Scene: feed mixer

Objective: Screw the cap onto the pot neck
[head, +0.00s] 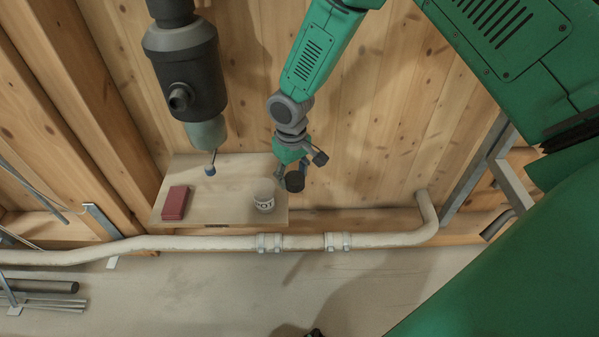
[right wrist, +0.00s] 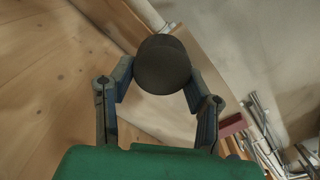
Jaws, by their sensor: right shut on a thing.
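My right gripper (head: 293,172) is shut on a dark round cap (head: 295,182), in the air just right of the pot and apart from it in the head view. The right wrist view shows the cap (right wrist: 163,65) between the two fingertips of this gripper (right wrist: 161,80). The pot (head: 264,203) is a small pale vessel with dark lettering, standing on the right part of a light wooden board (head: 232,213). Its neck is too small to make out. The pot does not show in the right wrist view; the cap may hide it. My left gripper is not seen.
A dark red block (head: 174,203) lies at the board's left. A pale pipe (head: 200,242) runs along the board's front. The board's middle is clear.

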